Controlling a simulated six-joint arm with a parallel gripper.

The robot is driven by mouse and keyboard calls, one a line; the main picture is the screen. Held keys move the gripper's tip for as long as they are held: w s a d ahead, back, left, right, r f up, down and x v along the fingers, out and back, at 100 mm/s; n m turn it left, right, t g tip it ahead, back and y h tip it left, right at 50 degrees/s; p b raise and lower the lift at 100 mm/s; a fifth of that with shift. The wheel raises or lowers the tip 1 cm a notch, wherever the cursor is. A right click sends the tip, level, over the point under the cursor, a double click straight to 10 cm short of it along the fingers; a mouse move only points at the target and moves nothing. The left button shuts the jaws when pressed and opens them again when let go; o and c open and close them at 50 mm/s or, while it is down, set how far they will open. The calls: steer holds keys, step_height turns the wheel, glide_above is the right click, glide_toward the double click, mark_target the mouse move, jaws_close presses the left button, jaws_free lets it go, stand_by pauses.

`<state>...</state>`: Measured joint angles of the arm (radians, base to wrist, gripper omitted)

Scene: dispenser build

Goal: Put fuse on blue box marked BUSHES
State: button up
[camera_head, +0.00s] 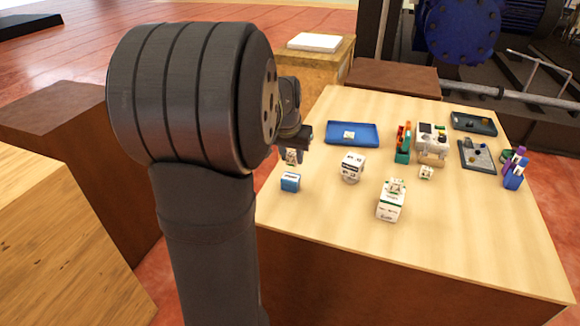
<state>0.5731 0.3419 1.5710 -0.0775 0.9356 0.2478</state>
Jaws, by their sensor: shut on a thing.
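My gripper (293,151) is near the left edge of the light wooden table, partly hidden behind my arm. It points down and is shut on a small pale thing with green and orange marks, apparently the fuse (291,158). A small blue box (290,184) with a pale top stands on the table just below the gripper, toward the front. A visible gap separates the fuse from the box in the picture. The lettering on the box is too small to read.
A blue tray (371,142) holds a small white item behind the gripper. A white block (352,168) and a taller white-green box (390,207) stand to the right. An orange-green holder (403,148), white device (432,136), grey trays and a pen cup (514,178) are farther right. The front table is clear.

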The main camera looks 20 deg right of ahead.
mark_target(289, 162)
steer(key=shift+w+a+f, duration=0.15)
steer(key=shift+w+f, duration=0.1)
steer(key=shift+f, duration=1.9)
steer(key=shift+f, duration=0.1)
steer(key=o, duration=0.9)
steer(key=shift+o, duration=0.2)
steer(key=v, duration=1.2)
